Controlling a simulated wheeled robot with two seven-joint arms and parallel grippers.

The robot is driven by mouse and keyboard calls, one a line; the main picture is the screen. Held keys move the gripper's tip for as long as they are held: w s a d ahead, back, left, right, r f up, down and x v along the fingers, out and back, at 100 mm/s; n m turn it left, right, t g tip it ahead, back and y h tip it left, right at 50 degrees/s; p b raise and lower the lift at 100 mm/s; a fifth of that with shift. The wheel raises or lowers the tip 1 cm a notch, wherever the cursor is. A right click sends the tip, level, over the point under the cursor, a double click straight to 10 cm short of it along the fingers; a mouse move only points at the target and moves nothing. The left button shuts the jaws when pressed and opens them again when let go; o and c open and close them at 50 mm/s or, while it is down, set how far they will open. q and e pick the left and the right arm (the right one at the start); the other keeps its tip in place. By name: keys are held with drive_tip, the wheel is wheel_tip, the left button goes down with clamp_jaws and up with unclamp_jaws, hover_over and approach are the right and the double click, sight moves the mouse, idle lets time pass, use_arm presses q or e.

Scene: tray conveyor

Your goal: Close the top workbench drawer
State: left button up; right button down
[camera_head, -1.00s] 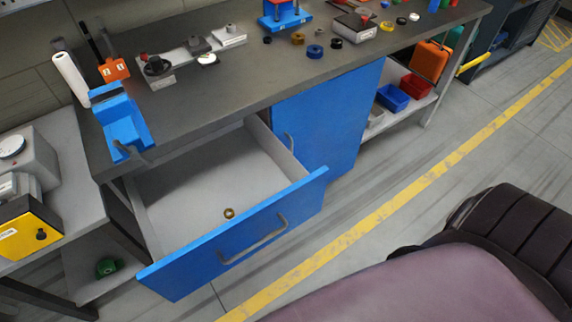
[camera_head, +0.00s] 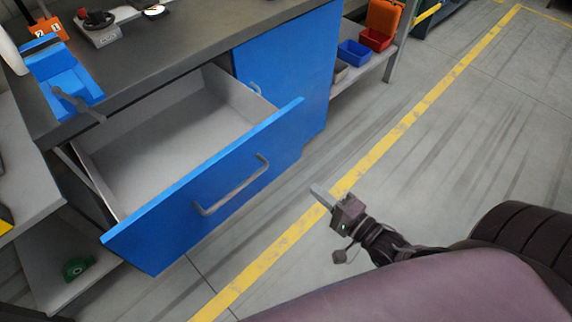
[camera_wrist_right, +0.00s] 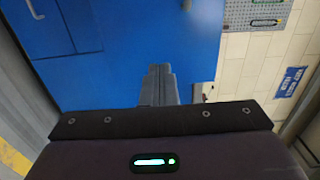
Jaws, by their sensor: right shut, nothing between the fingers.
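The top workbench drawer (camera_head: 205,198) is pulled well out of the bench. It has a blue front, a grey bar handle (camera_head: 232,187) and a pale, empty-looking inside; the strip just behind the front is hidden. My right gripper (camera_head: 321,195) is shut and empty, out over the floor to the right of the drawer front and apart from it. In the right wrist view its closed fingers (camera_wrist_right: 158,85) point toward blue cabinet panels (camera_wrist_right: 135,50); I cannot tell which panel is which there. My left gripper is not in view.
A blue cabinet door (camera_head: 285,75) is right of the drawer. A blue vise (camera_head: 62,75) sits on the bench's left corner. A shelf with blue (camera_head: 354,53) and red (camera_head: 376,40) bins is further right. Open floor with a yellow line (camera_head: 400,125) lies in front.

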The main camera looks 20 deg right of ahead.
sight(273, 155)
drive_tip(key=x, duration=1.2)
drive_tip(key=shift+w+a+f+b, duration=0.1)
drive_tip(key=shift+w+b, duration=0.25)
drive_tip(key=shift+b, duration=0.05)
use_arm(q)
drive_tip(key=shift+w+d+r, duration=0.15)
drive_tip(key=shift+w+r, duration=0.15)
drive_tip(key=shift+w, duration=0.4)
use_arm(e)
drive_tip(key=shift+w, duration=0.1)
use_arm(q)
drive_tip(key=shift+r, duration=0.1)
use_arm(e)
drive_tip(key=shift+a, duration=0.1)
